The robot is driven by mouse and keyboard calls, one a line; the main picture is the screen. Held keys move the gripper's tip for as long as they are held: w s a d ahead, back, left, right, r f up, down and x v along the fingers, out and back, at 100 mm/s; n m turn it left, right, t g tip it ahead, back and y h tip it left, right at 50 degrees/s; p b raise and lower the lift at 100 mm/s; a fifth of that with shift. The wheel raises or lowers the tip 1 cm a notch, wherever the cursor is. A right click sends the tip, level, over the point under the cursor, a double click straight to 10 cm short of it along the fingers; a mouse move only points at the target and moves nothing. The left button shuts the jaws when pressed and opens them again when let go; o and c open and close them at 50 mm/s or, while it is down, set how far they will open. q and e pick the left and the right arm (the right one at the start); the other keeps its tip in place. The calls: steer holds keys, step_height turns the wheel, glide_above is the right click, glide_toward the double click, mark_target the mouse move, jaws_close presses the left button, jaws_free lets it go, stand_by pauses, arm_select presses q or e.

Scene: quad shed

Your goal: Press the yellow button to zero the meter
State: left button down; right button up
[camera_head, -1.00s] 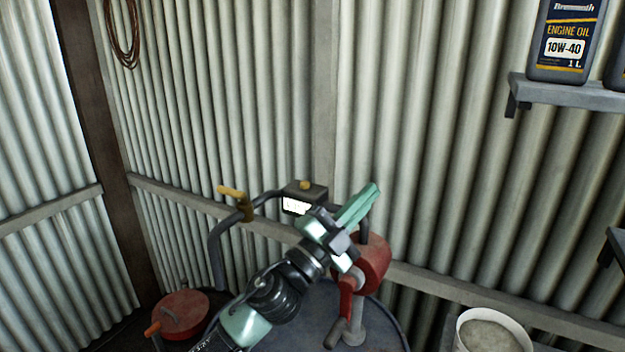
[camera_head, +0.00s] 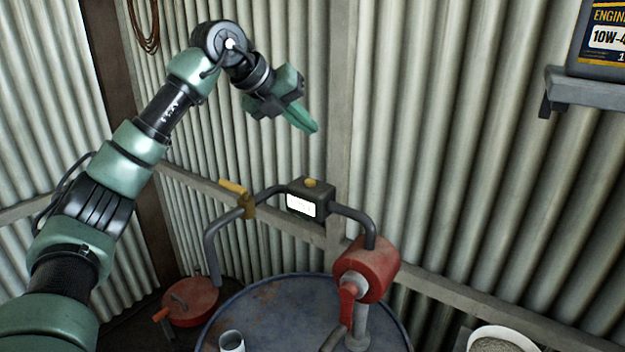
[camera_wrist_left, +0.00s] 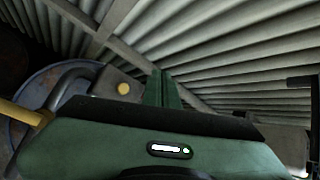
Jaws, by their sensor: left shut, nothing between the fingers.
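The meter (camera_head: 301,204) is a dark box with a lit white display, set in a pipe above the drum. The yellow button (camera_head: 312,183) is a small round knob on its top. The button also shows in the left wrist view (camera_wrist_left: 124,88), left of my fingers. My left gripper (camera_head: 312,129) is shut and empty. In the head view its fingertips appear above the button, with a clear gap between them; the exact depth is hard to judge. The display is too bright to read. My right gripper is out of view.
A yellow-handled valve (camera_head: 245,204) is on the pipe left of the meter, and a red hand pump (camera_head: 365,268) is on the right. A blue drum (camera_head: 275,310) with a cup (camera_head: 231,342) stands below. A red can (camera_head: 190,303) sits at the left. Corrugated walls are close behind.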

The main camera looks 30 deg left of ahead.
arm_select(q)
steer(key=b, duration=0.6)
glide_above(307, 181)
step_height(307, 181, down, 7)
steer(key=shift+f+b, duration=0.7)
steer(key=shift+f, duration=0.25)
stand_by(1.1)
steer(key=shift+f, duration=0.1)
steer(key=shift+f, duration=0.3)
